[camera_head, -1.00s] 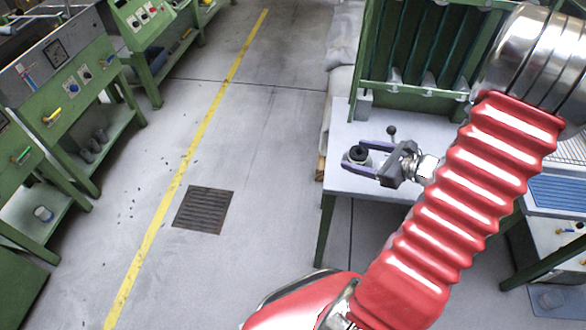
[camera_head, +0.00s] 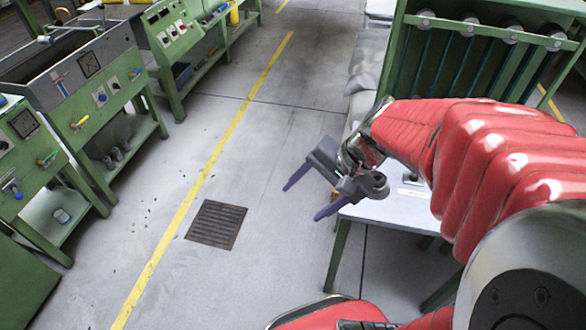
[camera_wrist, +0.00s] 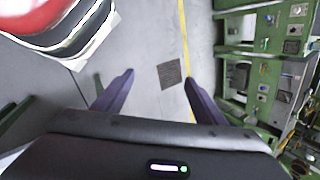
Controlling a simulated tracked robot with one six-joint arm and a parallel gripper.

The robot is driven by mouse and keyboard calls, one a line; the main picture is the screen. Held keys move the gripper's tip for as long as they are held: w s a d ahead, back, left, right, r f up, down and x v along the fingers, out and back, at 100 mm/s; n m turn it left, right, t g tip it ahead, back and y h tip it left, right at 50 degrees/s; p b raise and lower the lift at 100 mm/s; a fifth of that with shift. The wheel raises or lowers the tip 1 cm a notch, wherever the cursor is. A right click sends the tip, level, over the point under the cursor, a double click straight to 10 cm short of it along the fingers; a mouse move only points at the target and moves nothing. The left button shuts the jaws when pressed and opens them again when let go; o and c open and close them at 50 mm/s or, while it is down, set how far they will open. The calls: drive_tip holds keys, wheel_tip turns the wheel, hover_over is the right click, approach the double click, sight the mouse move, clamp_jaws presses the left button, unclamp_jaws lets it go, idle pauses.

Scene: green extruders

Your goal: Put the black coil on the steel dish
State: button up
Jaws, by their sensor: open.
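My gripper (camera_head: 304,201) is open and empty in the head view, with its two purple fingers pointing down and left. It hangs over the floor at the left edge of the pale table (camera_head: 385,210). In the wrist view the gripper (camera_wrist: 158,77) also shows open, with only floor between the fingers. I see neither the black coil nor the steel dish in either current view. My red arm covers much of the tabletop.
A green rack (camera_head: 478,60) stands behind the table. Green machine benches (camera_head: 100,90) line the left side. The floor between, with a yellow line (camera_head: 205,172) and a dark grate (camera_head: 216,224), is clear. The wrist view also shows the grate (camera_wrist: 170,73).

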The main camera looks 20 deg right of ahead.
drive_tip(key=s+a+r+n+t+h, duration=0.2)
drive_tip(key=s+a+r+n+h, duration=0.1)
drive_tip(key=r+n, duration=0.5)
drive_tip(key=s+n+h, duration=0.1)
drive_tip(key=s+n, duration=0.1)
drive_tip(key=shift+s+r+n+h, duration=0.15)
drive_tip(key=shift+r+n+h, duration=0.1)
drive_tip(key=shift+n+h, duration=0.15)
